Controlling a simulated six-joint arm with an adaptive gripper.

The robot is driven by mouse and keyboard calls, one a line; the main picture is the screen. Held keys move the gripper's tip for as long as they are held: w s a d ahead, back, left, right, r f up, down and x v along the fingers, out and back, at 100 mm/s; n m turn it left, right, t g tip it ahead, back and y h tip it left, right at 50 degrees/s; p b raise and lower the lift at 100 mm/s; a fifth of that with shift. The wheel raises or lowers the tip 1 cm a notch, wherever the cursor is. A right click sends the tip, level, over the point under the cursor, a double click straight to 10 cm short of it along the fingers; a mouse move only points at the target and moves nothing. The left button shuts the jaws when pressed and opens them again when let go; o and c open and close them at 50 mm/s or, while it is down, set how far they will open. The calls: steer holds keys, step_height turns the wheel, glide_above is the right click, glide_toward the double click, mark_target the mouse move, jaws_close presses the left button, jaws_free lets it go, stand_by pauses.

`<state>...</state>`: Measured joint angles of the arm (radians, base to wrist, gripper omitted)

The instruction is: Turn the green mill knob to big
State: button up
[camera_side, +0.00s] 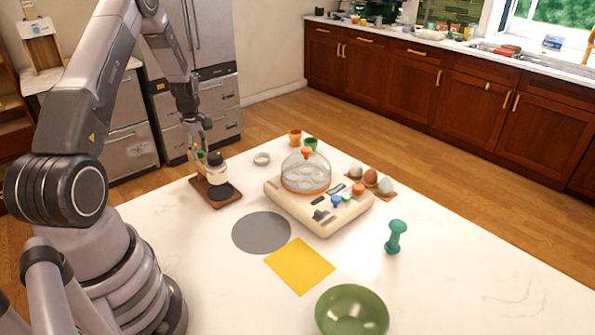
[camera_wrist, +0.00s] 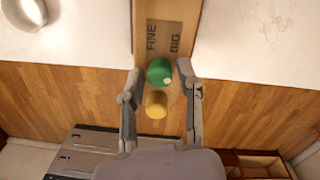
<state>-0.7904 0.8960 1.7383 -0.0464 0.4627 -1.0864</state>
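The green knob (camera_wrist: 158,70) lies between my two fingertips in the wrist view, with a pale dot at its lower right. A gold round part (camera_wrist: 157,104) sits just below it in that picture. A brown board (camera_wrist: 165,38) behind bears the words FINE on the left and BIG on the right. My gripper (camera_wrist: 160,73) is open around the knob; the right finger looks close to it, and contact cannot be told. In the side view my gripper (camera_side: 201,149) is over the brown board's back left, beside a cream and black device (camera_side: 217,171). The knob is small there.
A cream egg cooker (camera_side: 320,214) with a clear dome stands to the right, several eggs (camera_side: 371,177) beyond it. A metal ring (camera_side: 262,159) and orange and green cups (camera_side: 295,136) are behind. A grey disc (camera_side: 261,232), yellow cloth (camera_side: 300,266), green bowl (camera_side: 352,312) and teal stand (camera_side: 395,238) are nearer.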

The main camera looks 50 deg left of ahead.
mark_target(198, 152)
steer(key=shift+o, duration=0.9)
step_height(198, 152, up, 12)
steer(key=shift+s, duration=0.25)
steer(key=shift+d, duration=0.1)
steer(key=f+m, duration=0.3)
steer(key=f, duration=0.1)
steer(key=f+m, duration=0.2)
steer(key=f, duration=0.2)
steer(key=f+m, duration=0.3)
steer(key=f, duration=0.1)
steer(key=shift+w+m+g, duration=0.3)
steer(key=shift+c, duration=0.2)
